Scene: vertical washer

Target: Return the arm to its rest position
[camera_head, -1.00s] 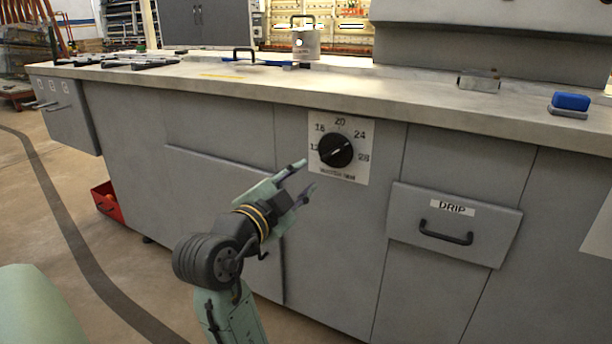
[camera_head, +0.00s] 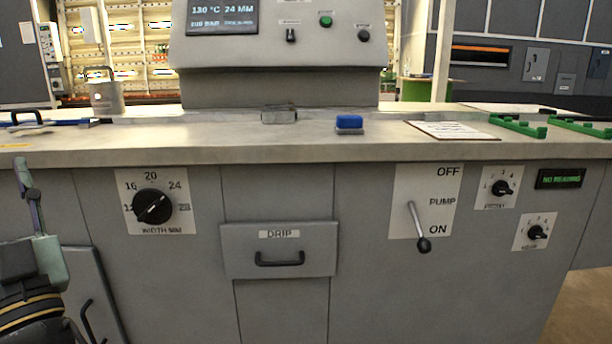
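My gripper (camera_head: 28,180) is at the far left of the head view, with its fingers pointing up. It stands in front of the grey cabinet, left of the width dial (camera_head: 152,206), and does not touch the dial. The fingers are seen nearly edge-on and overlap in this view; a second ago their tips showed apart. Nothing shows between them. The rest of my arm is mostly cut off by the left edge of the picture.
The drip drawer (camera_head: 278,250) is shut. A pump lever (camera_head: 418,228) hangs down toward ON, with two small dials (camera_head: 502,188) to its right. A blue block (camera_head: 349,122) sits on the worktop (camera_head: 200,147). A cabinet handle (camera_head: 88,322) is close to my arm.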

